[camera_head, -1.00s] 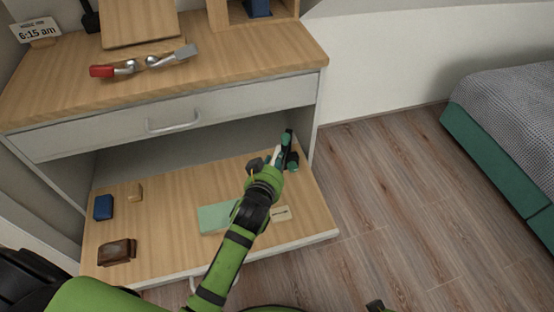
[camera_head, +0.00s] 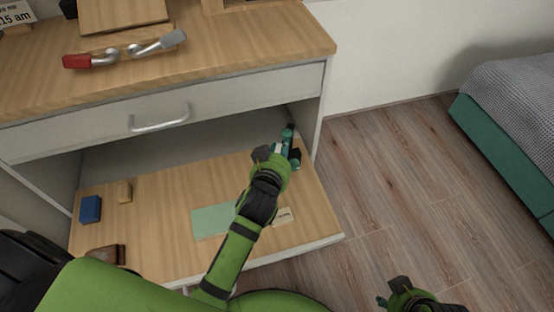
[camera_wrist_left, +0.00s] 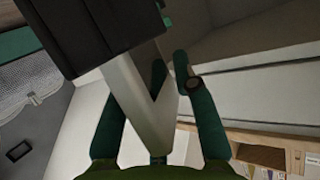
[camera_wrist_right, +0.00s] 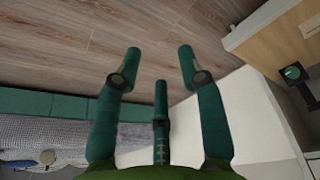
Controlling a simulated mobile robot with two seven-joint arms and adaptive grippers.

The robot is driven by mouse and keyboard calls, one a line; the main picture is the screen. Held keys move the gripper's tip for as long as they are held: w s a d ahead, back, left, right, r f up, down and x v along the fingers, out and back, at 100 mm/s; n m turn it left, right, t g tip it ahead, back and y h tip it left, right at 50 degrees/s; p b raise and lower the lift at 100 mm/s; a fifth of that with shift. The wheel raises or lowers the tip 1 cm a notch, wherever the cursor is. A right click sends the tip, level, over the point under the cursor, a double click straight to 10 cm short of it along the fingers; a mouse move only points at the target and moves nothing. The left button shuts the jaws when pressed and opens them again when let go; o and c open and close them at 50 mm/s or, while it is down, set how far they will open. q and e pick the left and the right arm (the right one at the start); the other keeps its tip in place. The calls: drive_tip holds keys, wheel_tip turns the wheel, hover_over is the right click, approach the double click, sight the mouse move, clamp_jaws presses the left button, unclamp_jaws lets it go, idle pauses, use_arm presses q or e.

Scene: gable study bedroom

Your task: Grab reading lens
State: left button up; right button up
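My left gripper (camera_head: 287,145) is over the back right of the open lower wooden shelf. Its green fingers are spread around a pale grey tapered piece (camera_wrist_left: 138,95) with a big black block (camera_wrist_left: 100,35) at its end, in the left wrist view. A whitish sliver (camera_head: 278,148) shows between the fingers in the head view. I cannot tell for sure that this is the reading lens, nor whether the fingers touch it. My right gripper (camera_head: 384,301) is low at the right; its fingers (camera_wrist_right: 160,75) are open and empty in the right wrist view.
The shelf (camera_head: 160,220) holds a blue box (camera_head: 90,209), a small wooden block (camera_head: 124,192), a brown wallet-like item (camera_head: 105,255) and a green flat box (camera_head: 212,219). A closed drawer (camera_head: 220,100) is just above. The floor (camera_head: 400,190) at right is clear up to the bed.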

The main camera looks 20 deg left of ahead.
use_arm(q)
drive_tip(key=shift+c, duration=0.5)
clamp_jaws()
drive_tip(key=shift+r, duration=0.2)
